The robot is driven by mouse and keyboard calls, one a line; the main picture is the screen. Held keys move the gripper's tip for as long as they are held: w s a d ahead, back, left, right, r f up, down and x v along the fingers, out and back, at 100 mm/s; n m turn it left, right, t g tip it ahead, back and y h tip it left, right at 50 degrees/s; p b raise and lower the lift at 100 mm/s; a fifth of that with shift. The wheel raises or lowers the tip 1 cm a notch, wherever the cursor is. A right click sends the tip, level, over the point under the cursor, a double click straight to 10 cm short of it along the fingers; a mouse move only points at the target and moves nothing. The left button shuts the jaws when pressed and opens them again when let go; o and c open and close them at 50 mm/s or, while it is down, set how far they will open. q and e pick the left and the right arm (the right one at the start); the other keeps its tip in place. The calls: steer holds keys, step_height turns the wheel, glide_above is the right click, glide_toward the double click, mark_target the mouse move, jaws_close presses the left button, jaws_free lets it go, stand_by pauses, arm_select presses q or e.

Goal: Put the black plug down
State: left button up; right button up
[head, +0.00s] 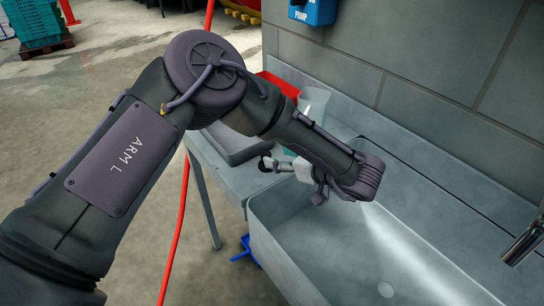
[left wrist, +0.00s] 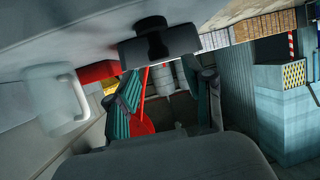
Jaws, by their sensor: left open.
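The black plug (left wrist: 158,42), a dark block with a round knob, shows in the left wrist view against the grey metal surface at the top of that tilted picture. My left gripper (left wrist: 168,88) is open, with its two teal-padded fingers apart and nothing between them. The plug is just beyond the fingertips, and I see no finger closed on it. In the head view my left gripper (head: 286,160) is partly hidden by its own wrist, over the metal ledge beside the sink. A small dark shape there, probably the plug (head: 265,164), lies by the fingertips. My right gripper is out of view.
The deep metal sink basin (head: 330,270) is at the right, with a tap (head: 525,240) at its far right. A pale jug (head: 316,99) and a red container (head: 279,86) stand by the wall. A blue dispenser (head: 313,10) hangs above.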

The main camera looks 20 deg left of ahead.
arm_select(q)
steer(key=b+v, duration=0.1)
steer(key=v, duration=0.7)
steer(key=shift+s+f, duration=0.1)
steer(key=shift+s, duration=0.05)
